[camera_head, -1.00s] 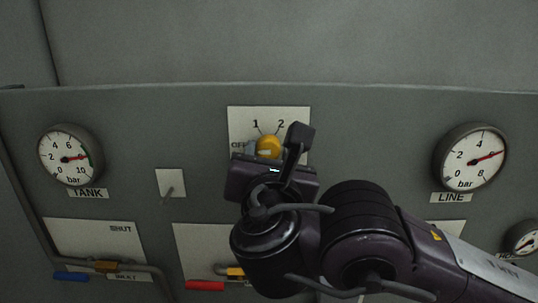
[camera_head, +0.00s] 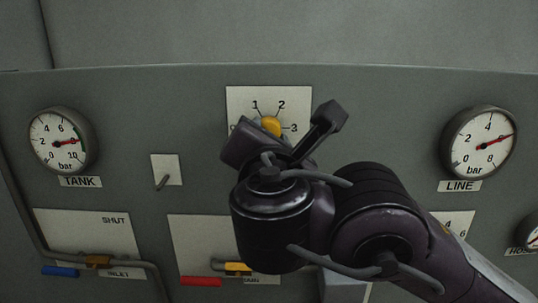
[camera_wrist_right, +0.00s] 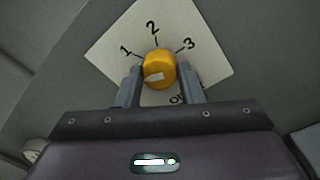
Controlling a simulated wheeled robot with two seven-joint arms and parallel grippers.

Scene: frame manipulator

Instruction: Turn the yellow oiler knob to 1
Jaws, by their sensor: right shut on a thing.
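The yellow oiler knob (camera_head: 271,126) sits on a white plate (camera_head: 236,98) with the marks 1, 2 and 3. My right gripper (camera_wrist_right: 161,83) is shut on the knob, one finger on each side, in the right wrist view. The knob (camera_wrist_right: 160,62) there shows a white mark on its face toward the left, below the numeral 1. Lettering at the plate's lower edge is partly hidden by the fingers. In the head view my right gripper covers the knob's lower part and the plate's lower left. My left gripper is not in view.
A TANK gauge (camera_head: 59,142) is at the left and a LINE gauge (camera_head: 480,141) at the right. A small toggle (camera_head: 163,180) sits left of my gripper. Blue (camera_head: 60,271) and red (camera_head: 200,282) handles lie low on the panel.

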